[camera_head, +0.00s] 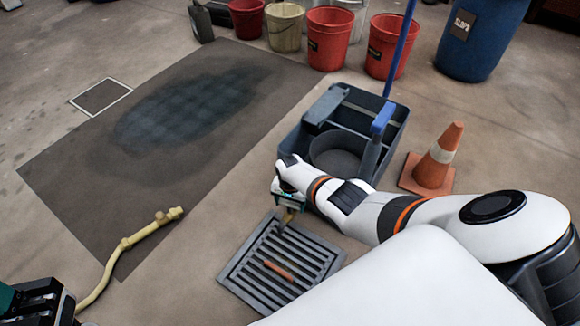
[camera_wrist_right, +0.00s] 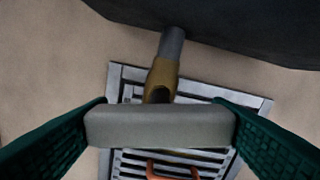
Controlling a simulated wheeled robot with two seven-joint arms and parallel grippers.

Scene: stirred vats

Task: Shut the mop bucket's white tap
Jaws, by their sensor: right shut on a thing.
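The blue-grey mop bucket (camera_head: 296,139) stands right of centre in the head view. In the wrist view its dark side (camera_wrist_right: 235,22) fills the top. A short grey pipe (camera_wrist_right: 172,42) comes out of it and ends in a brass tap body (camera_wrist_right: 161,80). The tap's white handle (camera_wrist_right: 160,126) lies crosswise between the green fingers of my right gripper (camera_head: 285,205), which is shut on it. In the head view the hand hides most of the tap.
A floor drain grate (camera_head: 240,273) lies below the tap with an orange-red piece (camera_head: 278,270) on it. An orange cone (camera_head: 437,158) stands right of the bucket. A yellow hose (camera_head: 130,243) lies left. Red buckets (camera_head: 330,40) and a blue barrel (camera_head: 483,40) stand behind.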

